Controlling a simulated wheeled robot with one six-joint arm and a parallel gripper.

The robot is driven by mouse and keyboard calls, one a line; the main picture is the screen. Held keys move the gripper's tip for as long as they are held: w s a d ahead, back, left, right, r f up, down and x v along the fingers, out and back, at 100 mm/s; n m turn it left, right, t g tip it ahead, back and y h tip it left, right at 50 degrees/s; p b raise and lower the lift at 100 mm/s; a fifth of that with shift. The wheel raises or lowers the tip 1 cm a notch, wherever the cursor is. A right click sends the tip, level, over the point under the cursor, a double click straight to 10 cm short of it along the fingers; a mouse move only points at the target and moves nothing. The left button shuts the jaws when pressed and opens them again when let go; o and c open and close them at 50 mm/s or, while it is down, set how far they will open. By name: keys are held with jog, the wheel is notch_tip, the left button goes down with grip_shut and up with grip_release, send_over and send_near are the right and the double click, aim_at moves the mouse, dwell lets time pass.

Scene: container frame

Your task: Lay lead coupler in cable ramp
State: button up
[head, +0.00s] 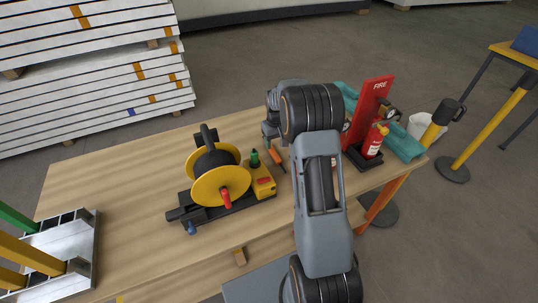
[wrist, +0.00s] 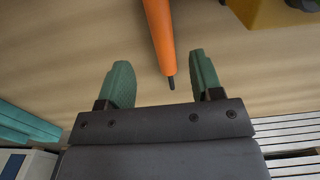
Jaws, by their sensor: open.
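An orange tapered piece with a thin dark tip (head: 275,156) lies on the wooden table beside a yellow box; it may be the lead coupler, but I cannot tell for sure. In the wrist view the orange piece (wrist: 160,32) extends from the top edge, its dark tip pointing toward the gap between my fingers. My gripper (wrist: 159,66) is open, with green fingertips apart and nothing held. In the head view my gripper (head: 270,129) is partly hidden by my arm, close to the orange piece. I cannot pick out the cable ramp with certainty.
A yellow cable reel (head: 222,188) stands on a black base, with the yellow box (head: 262,182) at its right. A red fire stand (head: 372,108) with an extinguisher is at the table's right end. A metal rack (head: 82,262) is at the left. The table's left middle is clear.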

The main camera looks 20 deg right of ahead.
aim_at(275, 153)
jog(key=shift+a+f+p, duration=0.15)
jog(key=shift+f+p, duration=0.4)
jog(key=shift+f, duration=2.75)
jog(key=shift+c, duration=0.3)
grip_shut()
jog(key=shift+r, duration=0.1)
